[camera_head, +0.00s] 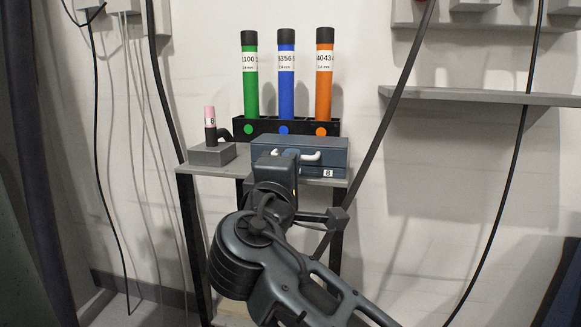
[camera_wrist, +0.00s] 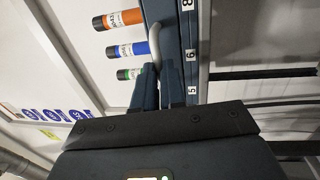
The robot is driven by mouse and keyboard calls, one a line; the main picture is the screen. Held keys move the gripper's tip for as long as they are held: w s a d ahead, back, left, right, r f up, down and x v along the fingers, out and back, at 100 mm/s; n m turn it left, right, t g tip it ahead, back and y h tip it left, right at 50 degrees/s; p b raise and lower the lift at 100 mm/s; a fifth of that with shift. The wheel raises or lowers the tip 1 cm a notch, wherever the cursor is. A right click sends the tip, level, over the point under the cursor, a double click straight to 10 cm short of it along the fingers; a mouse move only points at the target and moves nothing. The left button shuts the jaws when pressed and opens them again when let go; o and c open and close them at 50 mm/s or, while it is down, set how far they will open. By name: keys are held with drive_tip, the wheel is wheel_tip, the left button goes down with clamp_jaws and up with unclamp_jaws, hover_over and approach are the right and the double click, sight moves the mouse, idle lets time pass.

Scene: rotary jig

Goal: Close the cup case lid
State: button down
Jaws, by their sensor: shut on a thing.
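The cup case is a blue-grey box (camera_head: 328,150) on a small grey table in the head view. Its lid (camera_head: 300,145) lies down over the base, with a pale curved handle (camera_head: 322,156) on the front. I cannot tell whether a thin gap is left at the seam. My gripper (camera_head: 285,160) is at the front left of the case, its fingertips largely hidden by my wrist. In the wrist view my gripper (camera_wrist: 162,72) has its fingers at the handle (camera_wrist: 153,38) and appears shut on it. Number labels (camera_wrist: 190,55) run along the base's front edge.
Green (camera_head: 250,80), blue (camera_head: 286,80) and orange (camera_head: 323,80) tubes stand in a black rack (camera_head: 268,127) behind the case. A pink-topped item (camera_head: 210,125) stands on a grey block (camera_head: 212,154) to the left. A wall shelf (camera_head: 480,96) is at right.

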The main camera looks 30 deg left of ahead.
drive_tip(key=shift+f, duration=0.5)
drive_tip(key=c, duration=1.2)
unclamp_jaws()
drive_tip(key=shift+r, duration=0.1)
drive_tip(key=p+v, duration=0.1)
drive_tip(key=v, duration=0.6)
drive_tip(key=shift+s, duration=0.35)
